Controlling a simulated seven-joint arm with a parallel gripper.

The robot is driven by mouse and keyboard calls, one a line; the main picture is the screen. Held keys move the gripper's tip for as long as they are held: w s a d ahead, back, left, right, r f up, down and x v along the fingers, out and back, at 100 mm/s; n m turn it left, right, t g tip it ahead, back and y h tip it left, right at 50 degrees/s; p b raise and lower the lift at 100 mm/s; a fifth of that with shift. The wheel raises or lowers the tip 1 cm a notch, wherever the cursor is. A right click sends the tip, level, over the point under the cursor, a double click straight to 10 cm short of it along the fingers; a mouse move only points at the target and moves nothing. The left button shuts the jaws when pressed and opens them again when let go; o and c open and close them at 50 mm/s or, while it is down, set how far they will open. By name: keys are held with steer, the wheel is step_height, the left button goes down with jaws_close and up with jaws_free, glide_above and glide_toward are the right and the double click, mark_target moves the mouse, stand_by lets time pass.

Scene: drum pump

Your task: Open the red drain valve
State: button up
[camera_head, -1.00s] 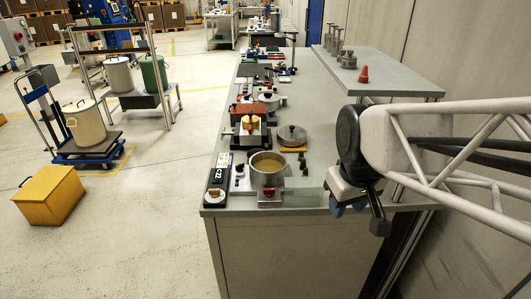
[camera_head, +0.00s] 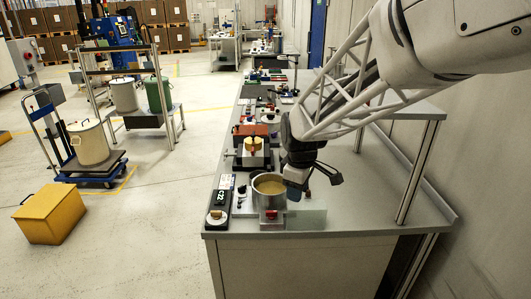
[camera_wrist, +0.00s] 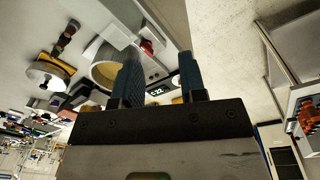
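The red drain valve (camera_head: 270,214) is a small red knob low on the front of a metal pot (camera_head: 268,182) holding tan liquid. The pot stands near the bench's front edge. In the wrist view the red valve (camera_wrist: 147,46) shows beside the pot (camera_wrist: 104,72), beyond my fingertips. My gripper (camera_head: 294,189) hangs just right of the pot, above and behind the valve in the head view. In the wrist view its two blue fingers (camera_wrist: 159,60) are apart with nothing held between them. The valve's fine shape is too small to tell.
A black box labelled C-22 (camera_head: 219,204) with a knob sits left of the pot. A red-and-black device (camera_head: 251,146) stands behind the pot. The bench (camera_head: 370,207) is bare at right; a raised shelf (camera_head: 408,109) is behind.

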mark_target(272, 211)
steer(key=w+a+f+n, duration=0.2)
steer(key=w, duration=0.1)
steer(key=w+a+f+n, duration=0.1)
steer(key=w+a+f, duration=0.1)
steer(key=w+f, duration=0.1)
steer(key=w+a+f+n, duration=0.2)
steer(key=w+f, duration=0.1)
steer(key=w, duration=0.1)
steer(key=shift+w+a+f+n+g, duration=0.2)
steer(key=shift+f+n+g, duration=0.1)
steer(key=shift+g, duration=0.1)
steer(key=shift+f, duration=0.1)
steer(key=shift+f, duration=3.8)
jaws_close()
